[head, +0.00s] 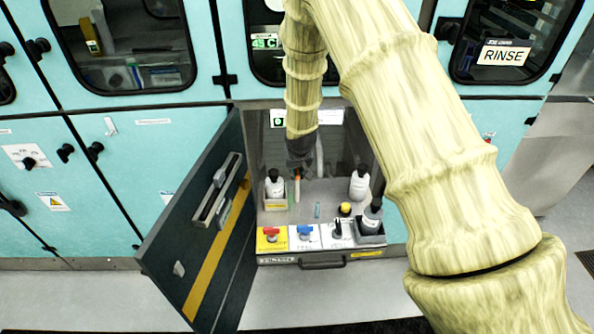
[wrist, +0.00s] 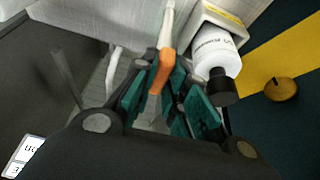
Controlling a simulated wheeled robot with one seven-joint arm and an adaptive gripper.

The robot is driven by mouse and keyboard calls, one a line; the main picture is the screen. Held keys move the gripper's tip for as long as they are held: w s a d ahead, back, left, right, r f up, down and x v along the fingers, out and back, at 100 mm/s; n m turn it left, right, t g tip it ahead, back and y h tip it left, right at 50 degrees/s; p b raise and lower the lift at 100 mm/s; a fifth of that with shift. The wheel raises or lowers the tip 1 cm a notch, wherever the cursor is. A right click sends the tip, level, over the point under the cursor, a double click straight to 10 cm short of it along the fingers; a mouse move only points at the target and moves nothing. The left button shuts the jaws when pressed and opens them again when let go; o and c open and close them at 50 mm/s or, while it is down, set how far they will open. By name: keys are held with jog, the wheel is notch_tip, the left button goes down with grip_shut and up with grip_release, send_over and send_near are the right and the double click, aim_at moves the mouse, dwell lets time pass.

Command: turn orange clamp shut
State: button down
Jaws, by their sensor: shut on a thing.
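The orange clamp (wrist: 162,72) sits on a pale tube at the top middle of the wrist view. It also shows small in the head view (head: 297,188), just below my gripper (head: 302,168). In the wrist view my gripper (wrist: 170,92) has its teal-padded fingers on both sides of the clamp's lower end and is shut on it. The fingers hide part of the clamp, and I cannot tell how far it is turned.
A white bottle with a black cap (wrist: 215,62) stands close beside the fingers, in a holder. The open dark door (head: 205,225) stands left of the compartment. Another white bottle (head: 359,186) and red (head: 270,232) and blue (head: 304,230) valve handles are nearby.

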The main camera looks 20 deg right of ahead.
jog(key=n+y, duration=0.2)
jog(key=n, duration=0.3)
jog(key=shift+d, duration=0.15)
jog(key=n, duration=0.2)
jog(key=n+y, duration=0.1)
jog(key=n, duration=0.1)
jog(key=shift+d+n+y, duration=0.15)
jog(key=shift+n+y, duration=0.15)
jog(key=n+g+b, duration=0.1)
jog(key=n, duration=0.1)
jog(key=n+g+y+b, duration=0.1)
jog(key=n, duration=0.2)
jog(key=shift+w+d+f, duration=0.1)
jog(key=shift+w+f, duration=0.05)
jog(key=shift+n+g+y+b, duration=0.3)
jog(key=shift+n+g+b, duration=0.35)
jog(key=shift+n, duration=0.75)
jog(key=c, duration=1.4)
grip_release()
jog(key=shift+c, duration=0.2)
jog(key=v, duration=1.2)
